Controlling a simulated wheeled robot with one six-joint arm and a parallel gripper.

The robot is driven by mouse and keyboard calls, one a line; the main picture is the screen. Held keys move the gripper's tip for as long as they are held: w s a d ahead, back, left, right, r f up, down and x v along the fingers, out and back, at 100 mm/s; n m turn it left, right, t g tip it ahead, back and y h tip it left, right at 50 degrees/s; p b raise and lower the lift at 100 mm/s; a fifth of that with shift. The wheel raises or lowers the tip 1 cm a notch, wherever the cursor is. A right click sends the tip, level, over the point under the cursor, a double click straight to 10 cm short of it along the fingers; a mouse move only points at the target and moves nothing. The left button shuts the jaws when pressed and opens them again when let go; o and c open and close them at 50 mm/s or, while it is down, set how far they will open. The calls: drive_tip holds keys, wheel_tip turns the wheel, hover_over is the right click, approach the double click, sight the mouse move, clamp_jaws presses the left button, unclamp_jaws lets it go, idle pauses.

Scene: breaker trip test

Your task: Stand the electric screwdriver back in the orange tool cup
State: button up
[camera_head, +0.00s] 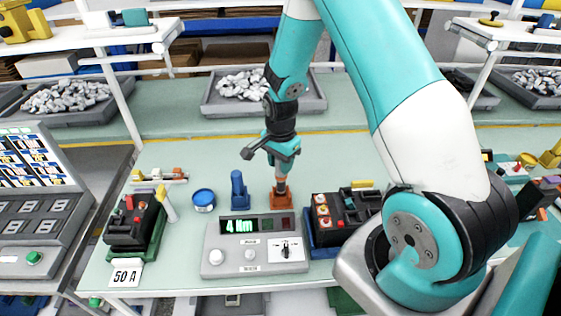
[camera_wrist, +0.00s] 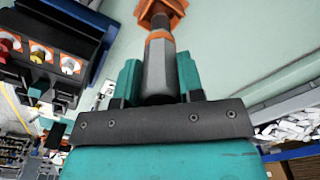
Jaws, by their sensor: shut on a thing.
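My gripper (camera_head: 283,158) points down over the bench and is shut on the electric screwdriver (camera_head: 281,184). In the wrist view the cup (camera_wrist: 155,10) lies in line with the screwdriver's nose, partly cut off by the top edge. The nose reaches the cup's opening; how deep it sits inside is hidden.
A blue holder (camera_head: 237,188) stands just left of the cup, with a blue tin (camera_head: 204,199) beyond it. The tester (camera_head: 254,246) reading "4 Nm" is in front. A black breaker unit (camera_head: 343,222) stands close on the right. Bench behind the cup is clear.

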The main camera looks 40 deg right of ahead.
drive_tip(key=shift+f+b, duration=1.65)
drive_tip(key=shift+f, duration=0.65)
drive_tip(key=o, duration=1.1)
drive_tip(key=shift+c, duration=0.2)
drive_tip(key=shift+r, duration=0.15)
wheel_tip(320, 180, up, 17)
drive_tip(key=b, duration=0.2)
drive_tip(key=shift+b, duration=0.4)
